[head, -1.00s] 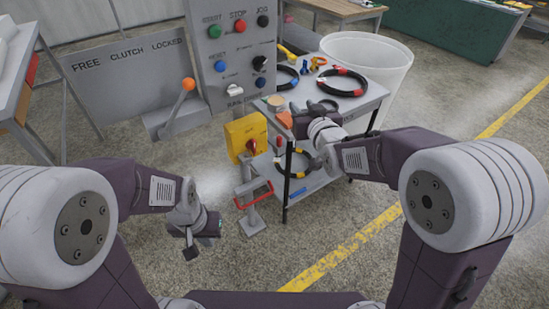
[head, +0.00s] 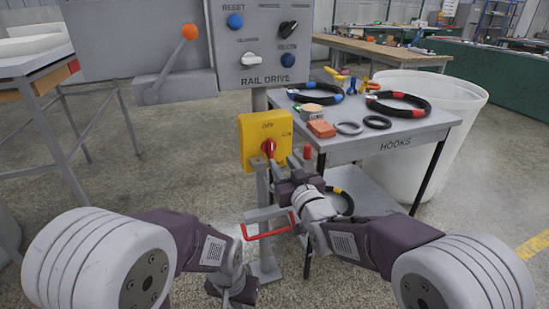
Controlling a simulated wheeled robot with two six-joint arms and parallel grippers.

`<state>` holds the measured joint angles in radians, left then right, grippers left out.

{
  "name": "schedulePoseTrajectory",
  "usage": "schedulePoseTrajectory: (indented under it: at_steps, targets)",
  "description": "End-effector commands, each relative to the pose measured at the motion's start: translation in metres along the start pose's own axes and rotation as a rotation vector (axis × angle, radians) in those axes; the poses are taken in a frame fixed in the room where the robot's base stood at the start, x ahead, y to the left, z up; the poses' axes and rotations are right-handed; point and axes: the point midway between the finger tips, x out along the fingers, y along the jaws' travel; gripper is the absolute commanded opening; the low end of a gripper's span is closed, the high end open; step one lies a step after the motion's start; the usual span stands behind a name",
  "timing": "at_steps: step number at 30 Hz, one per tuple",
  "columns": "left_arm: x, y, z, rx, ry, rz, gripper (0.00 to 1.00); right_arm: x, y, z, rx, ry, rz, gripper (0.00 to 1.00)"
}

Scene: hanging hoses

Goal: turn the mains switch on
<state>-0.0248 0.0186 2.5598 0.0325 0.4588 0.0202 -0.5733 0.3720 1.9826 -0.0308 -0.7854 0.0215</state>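The mains switch is a yellow box (head: 254,132) with a red rotary knob (head: 268,147) on its front, mounted on a grey post under the rail drive panel. Its small markings are too blurred to read. My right gripper (head: 283,172) is just below and right of the knob, pointing towards it. I cannot tell whether it touches the knob, and its finger gap is hidden. My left gripper (head: 232,290) hangs low at the bottom of the view, away from the switch, with its fingers unclear.
The rail drive panel (head: 262,75) with knobs and buttons is above. An orange-tipped lever (head: 189,32) is to its left. A red bar handle (head: 268,234) sits low on the post. The hooks table (head: 440,122) with hoses and rings stands close on the right, before a white bin (head: 470,100).

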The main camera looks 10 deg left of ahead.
Motion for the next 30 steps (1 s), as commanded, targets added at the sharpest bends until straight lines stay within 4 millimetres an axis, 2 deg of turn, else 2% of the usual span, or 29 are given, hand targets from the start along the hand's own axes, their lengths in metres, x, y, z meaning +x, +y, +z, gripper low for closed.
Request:
schedulePoseTrajectory:
  at_steps: [6, 10, 15, 22, 23, 26, 30]
  targets:
    - [0.013, 0.000, 0.002, 0.000, -0.001, 0.000, 0.00, 0.045, 0.000, 0.004, 0.000, 0.001, 0.000, 0.35]
    - [0.016, 0.000, 0.002, 0.000, -0.001, 0.000, 0.00, 0.064, 0.000, 0.003, 0.000, -0.001, 0.000, 0.35]
    - [0.017, 0.000, 0.002, 0.000, -0.001, 0.000, 0.00, 0.075, 0.000, 0.002, 0.000, -0.001, 0.001, 0.35]
    - [0.017, 0.000, 0.002, 0.000, -0.001, 0.000, 0.00, 0.076, 0.000, 0.001, 0.000, -0.002, 0.001, 0.35]
    - [0.017, 0.000, 0.002, 0.000, -0.001, 0.000, 0.00, 0.076, 0.001, 0.001, 0.000, -0.002, 0.001, 0.29]
    - [0.017, 0.000, 0.002, 0.000, -0.001, 0.000, 0.00, 0.076, 0.001, 0.001, 0.000, -0.001, 0.001, 0.01]
    - [0.017, 0.000, 0.002, 0.000, -0.001, 0.000, 0.00, 0.076, 0.001, 0.001, 0.000, -0.001, 0.001, 0.00]
